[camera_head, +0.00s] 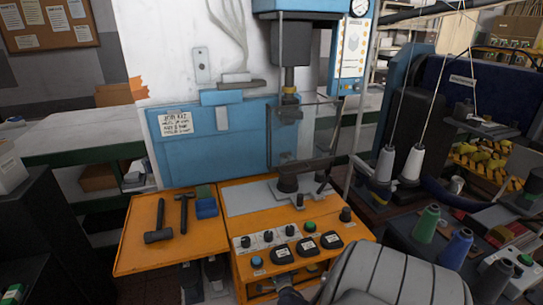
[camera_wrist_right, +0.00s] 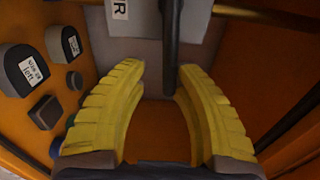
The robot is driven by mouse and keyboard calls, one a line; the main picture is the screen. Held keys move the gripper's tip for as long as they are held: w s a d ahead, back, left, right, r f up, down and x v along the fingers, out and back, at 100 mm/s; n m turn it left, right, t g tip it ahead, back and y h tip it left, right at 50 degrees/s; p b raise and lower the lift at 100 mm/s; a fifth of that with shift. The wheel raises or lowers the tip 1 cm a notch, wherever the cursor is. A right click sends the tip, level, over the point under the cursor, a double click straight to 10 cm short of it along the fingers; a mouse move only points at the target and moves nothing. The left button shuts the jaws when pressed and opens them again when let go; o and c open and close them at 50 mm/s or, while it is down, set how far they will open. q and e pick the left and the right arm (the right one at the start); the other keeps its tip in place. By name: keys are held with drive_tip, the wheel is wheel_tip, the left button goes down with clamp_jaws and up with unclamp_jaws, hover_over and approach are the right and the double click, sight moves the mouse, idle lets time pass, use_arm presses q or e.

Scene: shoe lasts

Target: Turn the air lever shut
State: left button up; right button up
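The air lever (camera_wrist_right: 172,45) shows in the right wrist view as a dark bar. It runs from the top edge over a grey plate (camera_wrist_right: 140,50), and its end lies between the fingertips of my right gripper (camera_wrist_right: 160,75). The yellow ribbed fingers are apart. The lever is close to the right-hand finger; I cannot tell whether they touch. A white label ending in "R" (camera_wrist_right: 119,9) is on the plate, left of the lever. In the head view I cannot make out the lever or the right gripper's fingers. My left gripper is in neither view.
The orange machine table (camera_head: 235,270) has a front panel of knobs and buttons (camera_head: 285,254). A hammer (camera_head: 158,222) and another tool (camera_head: 184,210) lie on its left wing. Dark labelled buttons (camera_wrist_right: 28,68) are left of my right gripper. Thread cones (camera_head: 425,222) stand at the right.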

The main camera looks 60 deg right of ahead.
drive_tip(key=shift+o, duration=0.4)
drive_tip(key=v, duration=1.2)
drive_tip(key=shift+w+a, duration=0.1)
